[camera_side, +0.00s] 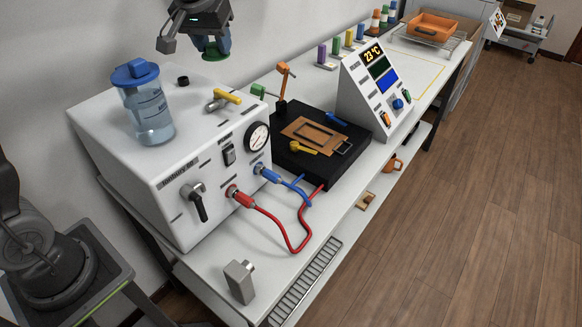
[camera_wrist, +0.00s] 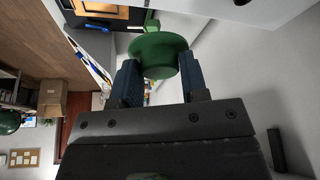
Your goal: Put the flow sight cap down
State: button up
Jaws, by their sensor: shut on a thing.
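In the wrist view, a green round cap (camera_wrist: 160,52) with a wide flared rim sits between the two blue fingers of my gripper (camera_wrist: 160,75). My gripper is shut on it. In the side view, my gripper (camera_side: 212,45) hangs at the top, above and behind the white machine box, and the cap's green underside (camera_side: 214,57) shows below the fingers. The cap is held in the air, apart from any surface. Most of the cap's body is hidden by the fingers in the side view.
A black plate (camera_side: 345,165) and a slanted display unit (camera_side: 375,95) stand to the right. Red and blue hoses (camera_side: 270,215) cross the bench front.

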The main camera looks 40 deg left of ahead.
jog(key=s+d+m+h, duration=0.2)
jog(key=d+m, duration=0.3)
jog(key=d, duration=0.8)
jog(key=m+h, duration=0.2)
jog(key=m, duration=0.2)
send_over(295, 228)
jog(key=s, duration=0.2)
jog(key=f, duration=3.3)
jog(key=shift+w+a+f, duration=0.15)
jog(key=shift+w+a, duration=0.05)
jog(key=shift+w, duration=0.1)
jog(key=o, duration=1)
jog(key=shift+f+y, duration=0.1)
jog(key=shift+y, duration=0.2)
